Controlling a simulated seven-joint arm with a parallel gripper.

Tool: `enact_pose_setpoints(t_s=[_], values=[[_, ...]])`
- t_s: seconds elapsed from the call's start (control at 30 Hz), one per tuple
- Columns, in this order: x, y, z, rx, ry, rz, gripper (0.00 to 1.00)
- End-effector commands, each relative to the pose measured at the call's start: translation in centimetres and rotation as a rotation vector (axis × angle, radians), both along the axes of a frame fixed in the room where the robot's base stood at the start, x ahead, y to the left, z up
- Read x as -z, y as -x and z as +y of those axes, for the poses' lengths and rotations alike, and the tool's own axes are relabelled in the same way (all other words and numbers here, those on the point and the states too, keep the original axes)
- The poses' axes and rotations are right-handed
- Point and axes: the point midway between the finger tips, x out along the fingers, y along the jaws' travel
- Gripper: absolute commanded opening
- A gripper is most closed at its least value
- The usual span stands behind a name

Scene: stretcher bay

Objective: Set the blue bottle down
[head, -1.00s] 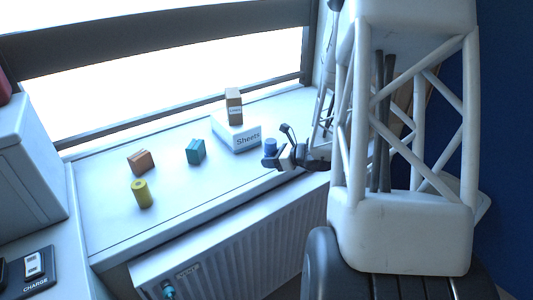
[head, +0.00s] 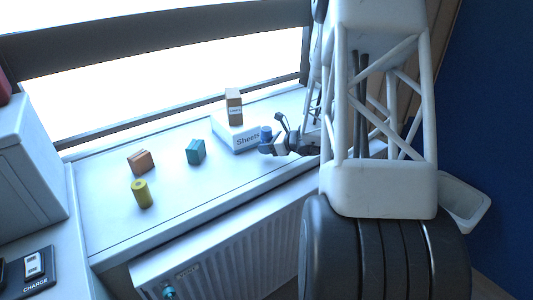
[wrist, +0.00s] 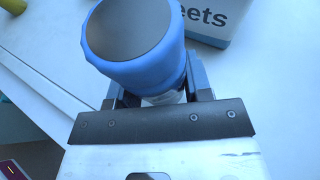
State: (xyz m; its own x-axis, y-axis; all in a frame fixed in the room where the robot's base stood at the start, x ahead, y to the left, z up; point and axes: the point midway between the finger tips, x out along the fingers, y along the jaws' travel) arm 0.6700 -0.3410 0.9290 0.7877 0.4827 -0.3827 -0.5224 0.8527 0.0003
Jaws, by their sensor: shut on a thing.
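The blue bottle (head: 265,133) is small in the head view, in front of the white box marked "Sheets". In the wrist view the bottle (wrist: 135,45) shows large, with a dark round top and a blue ribbed rim. My gripper (head: 273,148) is shut on the bottle, with a finger on each side of it in the wrist view (wrist: 155,95). The bottle looks upright, over the white sill (head: 120,215) near its front edge. Its base is hidden by the gripper, so I cannot tell whether it touches the sill.
The Sheets box (head: 238,136) carries a brown box (head: 234,106). A teal box (head: 196,151), an orange-brown box (head: 141,162) and a yellow cylinder (head: 141,194) stand further left. The front middle of the sill is clear. A radiator (head: 225,255) is below.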

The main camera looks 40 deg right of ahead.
Motion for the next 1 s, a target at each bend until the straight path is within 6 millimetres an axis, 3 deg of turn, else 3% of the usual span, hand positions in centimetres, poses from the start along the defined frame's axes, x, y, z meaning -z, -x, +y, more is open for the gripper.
enact_pose_setpoints(t_s=[0.2, 0.53, 1.0], values=[[0.4, 0.0, 0.0, -0.001, -0.001, 0.001, 0.18], [3.2, 0.0, 0.0, 0.000, 0.000, 0.000, 0.18], [3.7, 0.0, 0.0, 0.000, 0.000, 0.000, 0.18]])
